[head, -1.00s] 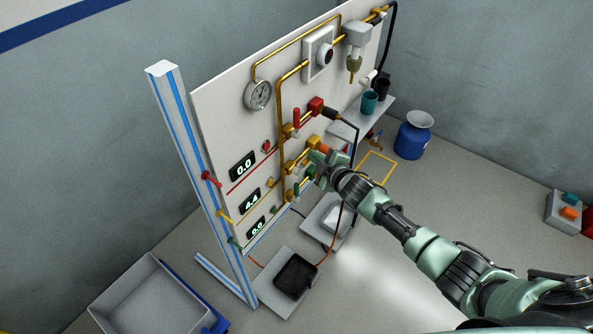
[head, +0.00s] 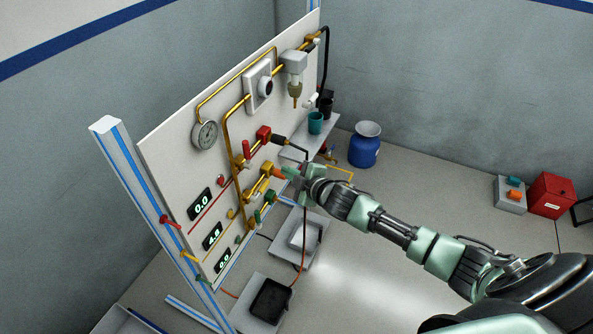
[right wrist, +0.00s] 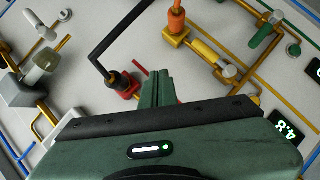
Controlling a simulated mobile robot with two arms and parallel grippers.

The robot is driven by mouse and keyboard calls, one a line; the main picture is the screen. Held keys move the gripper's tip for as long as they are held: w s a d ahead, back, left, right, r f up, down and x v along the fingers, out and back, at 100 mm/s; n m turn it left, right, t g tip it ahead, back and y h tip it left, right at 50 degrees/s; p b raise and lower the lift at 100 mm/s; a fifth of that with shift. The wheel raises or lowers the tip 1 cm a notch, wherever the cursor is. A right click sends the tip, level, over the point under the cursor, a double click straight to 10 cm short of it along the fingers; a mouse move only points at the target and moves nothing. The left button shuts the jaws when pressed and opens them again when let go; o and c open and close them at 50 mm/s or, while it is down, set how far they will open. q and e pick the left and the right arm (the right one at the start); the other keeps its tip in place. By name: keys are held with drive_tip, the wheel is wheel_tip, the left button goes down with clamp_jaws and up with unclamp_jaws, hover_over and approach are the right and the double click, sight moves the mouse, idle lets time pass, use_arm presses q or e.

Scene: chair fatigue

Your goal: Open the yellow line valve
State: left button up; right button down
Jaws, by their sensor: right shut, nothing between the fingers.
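The white panel carries red, yellow and green lines. The yellow line valve (head: 258,186) is on the middle line, with an orange-ended fitting (head: 279,173) to its right. In the right wrist view a yellow lever (right wrist: 209,54) appears to lie along the yellow pipe, beside the orange fitting (right wrist: 177,18). My right gripper (head: 293,174) is shut and empty, just right of the orange fitting and apart from the valve. Its closed fingers (right wrist: 158,88) also show in the wrist view. The yellow line's display (head: 212,237) reads about 4.8. My left gripper is out of view.
A red lever (head: 245,150) stands above the yellow line and a green valve (head: 257,215) sits below. A black hose (head: 296,145) hangs from the red fitting close to my gripper. A blue container (head: 365,147) stands at the back; the floor right of the panel is mostly clear.

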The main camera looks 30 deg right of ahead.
drive_tip(key=shift+s+d+r, duration=0.75)
drive_tip(key=shift+s+r, duration=0.25)
drive_tip(key=shift+s, duration=0.1)
